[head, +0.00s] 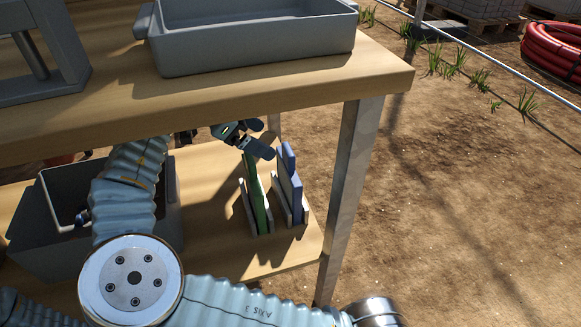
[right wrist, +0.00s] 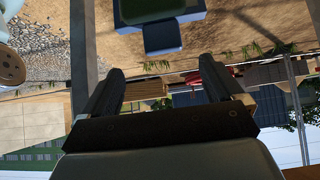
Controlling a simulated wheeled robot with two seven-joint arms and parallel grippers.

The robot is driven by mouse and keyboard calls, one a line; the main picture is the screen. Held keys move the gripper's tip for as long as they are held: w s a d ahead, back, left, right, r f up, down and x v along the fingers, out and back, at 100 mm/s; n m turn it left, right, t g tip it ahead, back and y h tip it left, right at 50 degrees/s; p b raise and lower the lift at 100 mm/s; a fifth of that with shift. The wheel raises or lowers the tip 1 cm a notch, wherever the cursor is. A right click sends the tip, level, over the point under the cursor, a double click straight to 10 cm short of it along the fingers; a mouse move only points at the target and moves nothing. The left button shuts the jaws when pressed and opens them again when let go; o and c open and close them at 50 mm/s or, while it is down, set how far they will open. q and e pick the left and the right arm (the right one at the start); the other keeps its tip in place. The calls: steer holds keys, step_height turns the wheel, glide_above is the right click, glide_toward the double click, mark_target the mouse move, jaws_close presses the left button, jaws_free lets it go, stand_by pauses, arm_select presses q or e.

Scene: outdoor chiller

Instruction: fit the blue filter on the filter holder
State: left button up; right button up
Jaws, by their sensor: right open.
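The blue filter (head: 291,185) stands upright in a pale slotted stand at the right end of the lower shelf, with a tab on top. A green filter (head: 257,190) stands in a similar stand just left of it. My right gripper (head: 262,140) is open and empty under the upper board, above and left of the blue filter, near the green one's top. In the upside-down right wrist view, the open fingers (right wrist: 160,90) have nothing between them; the blue filter's tab (right wrist: 161,37) shows beyond. I cannot surely identify the filter holder. My left gripper is not in view.
A grey tray (head: 258,62) and a grey frame (head: 72,45) stand on the upper board (head: 385,78). A metal leg (head: 350,185) rises right of the filters. A grey bin (head: 45,240) is at left on the lower shelf (head: 215,235). Bare ground lies to the right.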

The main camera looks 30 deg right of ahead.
mark_target(286, 149)
steer(key=b+x, duration=0.1)
steer(key=x, duration=0.3)
steer(key=b+x, duration=0.1)
steer(key=x, duration=0.3)
steer(key=shift+w+d+r, duration=0.15)
steer(key=shift+w+d, duration=0.05)
steer(key=shift+w, duration=0.05)
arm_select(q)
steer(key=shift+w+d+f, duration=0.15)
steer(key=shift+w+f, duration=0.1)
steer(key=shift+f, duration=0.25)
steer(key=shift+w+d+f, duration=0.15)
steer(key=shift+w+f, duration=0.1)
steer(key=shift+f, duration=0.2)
arm_select(e)
steer(key=c, duration=1.5)
steer(key=shift+r, duration=0.15)
